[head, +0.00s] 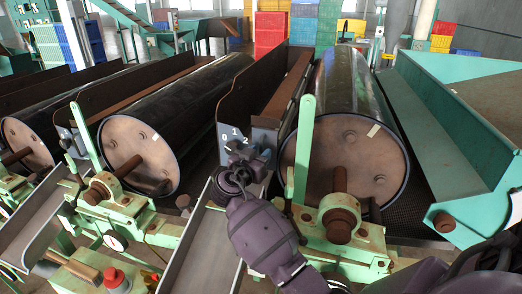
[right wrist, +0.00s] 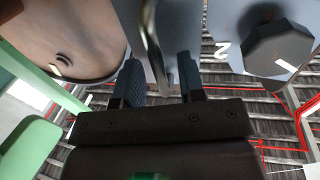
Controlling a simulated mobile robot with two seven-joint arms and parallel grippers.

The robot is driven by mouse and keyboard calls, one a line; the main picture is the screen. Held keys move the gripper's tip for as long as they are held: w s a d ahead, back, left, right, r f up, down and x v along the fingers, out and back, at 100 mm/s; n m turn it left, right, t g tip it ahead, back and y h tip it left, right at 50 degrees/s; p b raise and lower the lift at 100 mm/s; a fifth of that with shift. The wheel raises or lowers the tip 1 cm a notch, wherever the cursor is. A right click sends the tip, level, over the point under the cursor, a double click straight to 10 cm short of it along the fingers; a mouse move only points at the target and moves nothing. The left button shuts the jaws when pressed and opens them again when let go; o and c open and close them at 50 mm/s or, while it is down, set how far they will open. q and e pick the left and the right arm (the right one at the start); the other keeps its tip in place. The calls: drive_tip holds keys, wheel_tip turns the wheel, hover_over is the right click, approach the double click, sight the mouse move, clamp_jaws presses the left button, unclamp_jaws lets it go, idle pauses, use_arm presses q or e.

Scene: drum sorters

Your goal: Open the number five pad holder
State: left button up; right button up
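No number five is readable, so I cannot tell which part is the number five pad holder. A grey plate marked 0, 1 and 2 (head: 236,134) stands between two big dark drums. In the right wrist view it carries a dark faceted knob (right wrist: 278,47) with a white line, beside the digit 2. A curved metal handle (right wrist: 152,45) hangs in front of my right gripper (right wrist: 160,80). The gripper's two dark fingers are apart, with the handle near the gap; contact is unclear. My right gripper (head: 241,158) is just in front of the plate. My left gripper is out of view.
The right drum (head: 347,150) and left drum (head: 142,153) flank the plate. A green upright lever (head: 304,140) stands close right of my right gripper. Green frames with brown shafts and a sloping grey chute (head: 202,238) lie in front. Coloured crates (head: 270,32) are stacked behind.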

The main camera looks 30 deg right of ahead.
drive_tip(key=shift+w+d, duration=0.25)
drive_tip(key=shift+d, duration=0.25)
clamp_jaws()
